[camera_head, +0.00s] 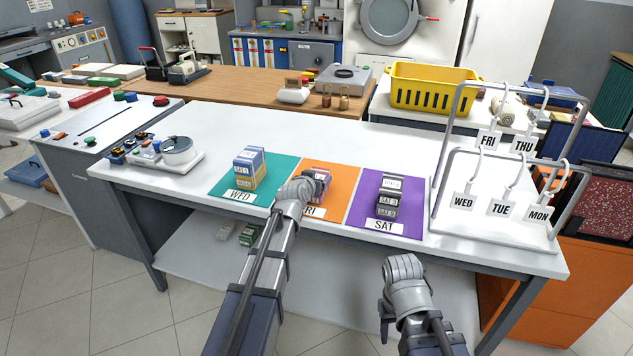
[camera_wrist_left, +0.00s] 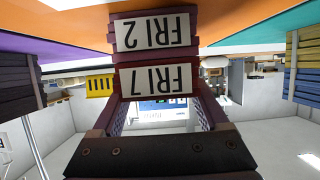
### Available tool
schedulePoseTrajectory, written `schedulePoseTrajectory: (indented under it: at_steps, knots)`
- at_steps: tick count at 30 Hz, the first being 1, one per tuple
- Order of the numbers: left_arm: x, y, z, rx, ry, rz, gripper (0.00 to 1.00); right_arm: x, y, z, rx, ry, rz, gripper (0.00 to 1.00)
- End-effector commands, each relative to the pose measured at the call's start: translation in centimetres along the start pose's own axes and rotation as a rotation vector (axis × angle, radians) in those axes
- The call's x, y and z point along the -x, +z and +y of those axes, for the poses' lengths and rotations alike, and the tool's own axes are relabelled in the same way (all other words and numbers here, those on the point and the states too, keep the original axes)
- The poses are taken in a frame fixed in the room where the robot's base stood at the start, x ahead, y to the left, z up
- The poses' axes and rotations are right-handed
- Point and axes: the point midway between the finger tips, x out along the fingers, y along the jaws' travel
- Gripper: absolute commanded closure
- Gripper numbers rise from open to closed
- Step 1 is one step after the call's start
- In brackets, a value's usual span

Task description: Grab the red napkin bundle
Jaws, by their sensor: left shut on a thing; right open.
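Two dark red napkin bundles (camera_head: 321,181) are on the orange FRI mat (camera_head: 342,178), partly hidden by my left gripper in the head view. In the left wrist view, which looks upside down, their white labels read FRI 7 (camera_wrist_left: 155,79) and FRI 2 (camera_wrist_left: 154,32). The FRI 2 bundle lies against the orange mat, with the FRI 7 bundle stacked on it. My left gripper (camera_head: 306,188) is shut on the FRI 7 bundle, its fingers on both sides. My right gripper (camera_head: 403,266) is open and empty, in front of the table edge.
A blue and yellow stack (camera_head: 249,168) stands on the teal WED mat (camera_head: 275,184). A dark stack (camera_head: 387,200) stands on the purple SAT mat (camera_head: 410,218). A wire tag rack (camera_head: 438,185) stands at right, a scale (camera_head: 180,152) at left. The white table (camera_head: 300,135) is clear behind the mats.

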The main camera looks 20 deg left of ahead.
Motion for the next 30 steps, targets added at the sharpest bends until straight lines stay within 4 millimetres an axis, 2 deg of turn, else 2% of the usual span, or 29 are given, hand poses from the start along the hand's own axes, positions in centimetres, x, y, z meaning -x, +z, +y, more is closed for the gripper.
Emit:
schedulePoseTrajectory:
  at_steps: [1,9,20,26,30]
  knots:
    - [0.0,0.0,0.0,0.000,0.000,0.000,0.51,0.0,0.0,0.0,0.000,0.000,0.000,0.50]
    - [0.0,0.0,0.0,0.000,0.000,0.000,0.79,0.0,0.0,0.0,0.000,0.000,0.000,0.50]
    - [0.2,-0.5,0.0,0.000,0.000,0.000,0.80,0.5,0.0,0.1,0.000,0.000,0.000,0.50]
    - [0.9,-2.1,0.0,0.000,0.000,0.000,0.80,2.2,0.1,0.2,0.000,0.000,0.000,0.50]
    - [1.6,-3.9,0.0,0.000,0.000,0.000,0.80,4.2,0.2,0.4,0.000,0.000,0.000,0.50]
